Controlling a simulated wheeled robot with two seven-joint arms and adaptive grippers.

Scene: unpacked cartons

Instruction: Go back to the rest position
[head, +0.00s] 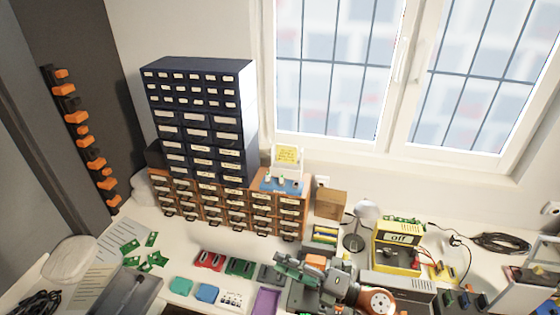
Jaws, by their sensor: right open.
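My right gripper (284,268) is at the bottom centre of the head view, over the workbench (215,236). Its fingers point left and my arm with an orange joint cap runs to the right behind it. It is open, and I see nothing held in it. It hangs near a row of small trays and parts, some of which it hides. Whether it touches any of them I cannot tell. My left gripper is not in view.
A dark drawer cabinet (205,125) stands on brown drawers (235,208) at the back. Red (209,260), teal (180,286) and purple (265,301) trays lie in front. A yellow device marked "off" (397,248) and a lamp (367,211) stand right. Green boards (152,260) lie left.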

